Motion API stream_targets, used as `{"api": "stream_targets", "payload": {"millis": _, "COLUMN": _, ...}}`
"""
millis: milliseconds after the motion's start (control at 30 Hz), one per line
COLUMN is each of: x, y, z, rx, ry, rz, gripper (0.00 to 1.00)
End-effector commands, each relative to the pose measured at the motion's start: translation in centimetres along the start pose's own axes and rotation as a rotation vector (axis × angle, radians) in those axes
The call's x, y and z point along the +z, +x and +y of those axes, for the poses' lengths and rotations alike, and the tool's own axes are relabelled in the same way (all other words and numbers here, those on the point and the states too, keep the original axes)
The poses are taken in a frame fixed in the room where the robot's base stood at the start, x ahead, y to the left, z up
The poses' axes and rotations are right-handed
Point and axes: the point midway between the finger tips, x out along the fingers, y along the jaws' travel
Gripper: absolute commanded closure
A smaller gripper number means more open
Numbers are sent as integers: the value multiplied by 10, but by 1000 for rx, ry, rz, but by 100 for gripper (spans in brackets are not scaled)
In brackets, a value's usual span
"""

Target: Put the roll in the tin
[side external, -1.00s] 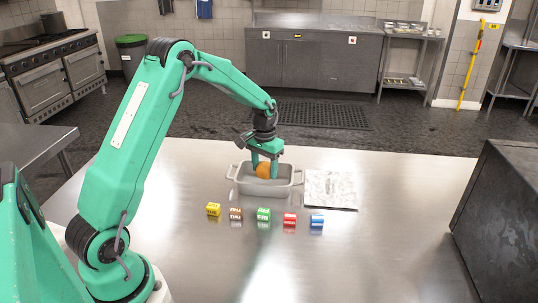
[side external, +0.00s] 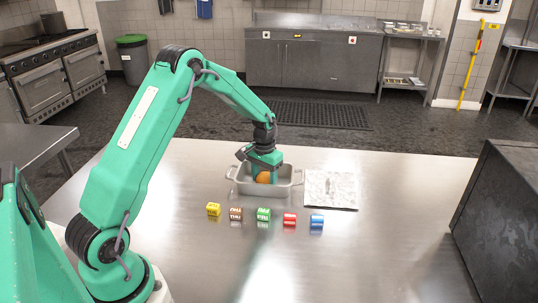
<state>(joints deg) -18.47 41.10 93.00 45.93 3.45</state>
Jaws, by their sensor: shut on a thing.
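The roll (side external: 263,178) is a small orange-brown round thing, low inside the tin. The tin (side external: 286,189) is a grey rectangular pan with a handle at each end, standing on the steel table. My gripper (side external: 264,171) points down into the tin and is shut on the roll. The fingers cover part of the roll. The tin's front wall hides its lower edge, so I cannot tell whether it touches the tin's floor.
A white marbled board (side external: 331,190) lies just right of the tin. A row of yellow (side external: 213,209), brown, green (side external: 263,214), red (side external: 290,218) and blue (side external: 317,221) blocks stands in front. A dark box (side external: 499,220) stands at the right edge. The table's front middle is clear.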

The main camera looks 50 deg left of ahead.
Motion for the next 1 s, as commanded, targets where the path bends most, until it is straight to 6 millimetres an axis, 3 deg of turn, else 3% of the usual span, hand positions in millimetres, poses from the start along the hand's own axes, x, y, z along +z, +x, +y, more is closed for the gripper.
{"api": "stream_targets", "payload": {"millis": 133, "x": 0, "y": 3, "z": 0, "rx": 0, "ry": 0, "rz": 0, "gripper": 69}}
{"api": "stream_targets", "payload": {"millis": 167, "x": 0, "y": 3, "z": 0, "rx": 0, "ry": 0, "rz": 0, "gripper": 44}}
{"api": "stream_targets", "payload": {"millis": 267, "x": 0, "y": 3, "z": 0, "rx": 0, "ry": 0, "rz": 0, "gripper": 25}}
{"api": "stream_targets", "payload": {"millis": 667, "x": 0, "y": 0, "z": 0, "rx": 0, "ry": 0, "rz": 1, "gripper": 25}}
{"api": "stream_targets", "payload": {"millis": 1000, "x": -1, "y": -31, "z": 0, "rx": 0, "ry": 0, "rz": 4, "gripper": 25}}
